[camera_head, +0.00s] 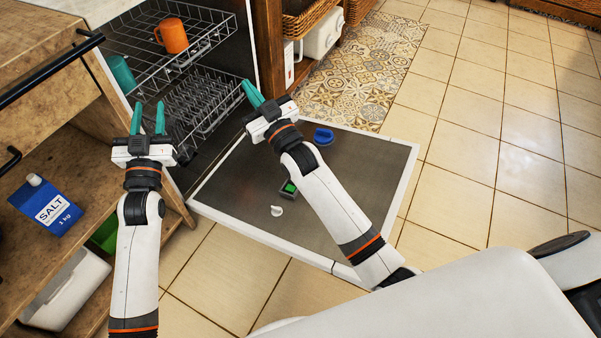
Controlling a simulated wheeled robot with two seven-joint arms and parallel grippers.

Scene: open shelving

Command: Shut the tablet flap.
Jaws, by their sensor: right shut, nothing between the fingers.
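The dishwasher door (235,190) lies folded down flat, with its dark inner face up. On it is a small dark tablet compartment (294,195) showing a green patch; its flap is too small to make out clearly. A small white piece (276,210) lies just left of it. My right gripper (248,87) is shut and empty, above the door's far left part near the lower rack, away from the compartment; its forearm passes close beside the compartment in the picture. My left gripper (148,104) is open and empty, left of the door, with its fingers apart and pointing away.
A blue piece (323,136) sits on the door's far part. The upper rack (200,50) holds an orange mug (172,36) and a teal cup (122,74). A salt box (47,205) stands on the left wooden shelf. Tiled floor (480,150) at right is clear.

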